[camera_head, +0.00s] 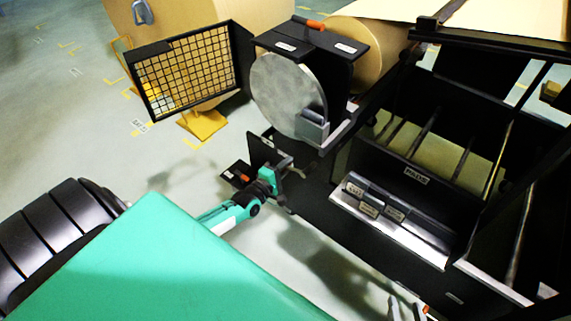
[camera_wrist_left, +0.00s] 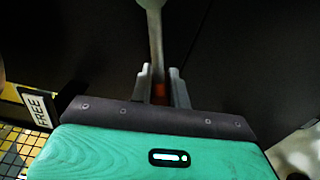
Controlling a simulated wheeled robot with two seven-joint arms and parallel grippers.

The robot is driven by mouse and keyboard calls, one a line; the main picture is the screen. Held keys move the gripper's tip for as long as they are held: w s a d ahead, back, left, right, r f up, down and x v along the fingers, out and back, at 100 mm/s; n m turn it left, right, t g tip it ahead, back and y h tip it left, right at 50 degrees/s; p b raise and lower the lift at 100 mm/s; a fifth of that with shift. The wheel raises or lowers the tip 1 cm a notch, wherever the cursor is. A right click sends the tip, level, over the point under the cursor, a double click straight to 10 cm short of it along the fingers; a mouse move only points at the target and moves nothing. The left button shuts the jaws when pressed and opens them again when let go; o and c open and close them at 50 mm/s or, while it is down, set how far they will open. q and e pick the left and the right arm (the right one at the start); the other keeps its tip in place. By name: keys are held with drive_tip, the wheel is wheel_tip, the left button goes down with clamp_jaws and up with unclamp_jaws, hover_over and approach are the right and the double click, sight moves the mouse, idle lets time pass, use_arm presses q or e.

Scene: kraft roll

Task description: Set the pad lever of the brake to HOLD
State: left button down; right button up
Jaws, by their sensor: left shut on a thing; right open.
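The brake shows in the head view as a grey disc (camera_head: 284,95) in a black frame. My left gripper (camera_head: 284,178) is low in front of the disc, beside a black plate. In the left wrist view my left gripper (camera_wrist_left: 160,92) is shut on a lever, whose pale shaft (camera_wrist_left: 155,40) runs up between the fingers; an orange part shows between them. A FREE label (camera_wrist_left: 38,107) lies to the left of the fingers. No HOLD label is readable. My right gripper (camera_head: 405,309) is open at the bottom edge of the head view, partly cut off.
A black-framed mesh guard (camera_head: 188,72) stands left of the disc. An orange-tipped handle (camera_head: 308,23) lies on top of the brake housing. A brown roll (camera_head: 357,52) is behind. Black machine frame with a silver labelled ledge (camera_head: 390,220) fills the right. Open floor (camera_head: 60,130) is at left.

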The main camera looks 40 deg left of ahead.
use_arm(q)
drive_tip(key=shift+d+f+n, duration=0.1)
drive_tip(key=shift+f+n, duration=0.3)
drive_tip(key=shift+n, duration=0.1)
use_arm(e)
drive_tip(key=shift+a+r+t, duration=0.1)
drive_tip(key=shift+a+t, duration=0.35)
drive_tip(key=shift+t, duration=0.05)
use_arm(q)
drive_tip(key=c, duration=1.3)
unclamp_jaws()
drive_tip(key=shift+c, duration=0.2)
drive_tip(key=s+a+p, duration=0.1)
drive_tip(key=s, duration=1.2)
drive_tip(key=shift+s+p, duration=0.3)
drive_tip(key=shift+s, duration=0.1)
use_arm(e)
drive_tip(key=d+g, duration=0.1)
drive_tip(key=d+g+h, duration=0.1)
drive_tip(key=d, duration=0.1)
drive_tip(key=shift+s+f+g, duration=0.1)
drive_tip(key=shift+f+g, duration=0.2)
drive_tip(key=shift+f, duration=0.05)
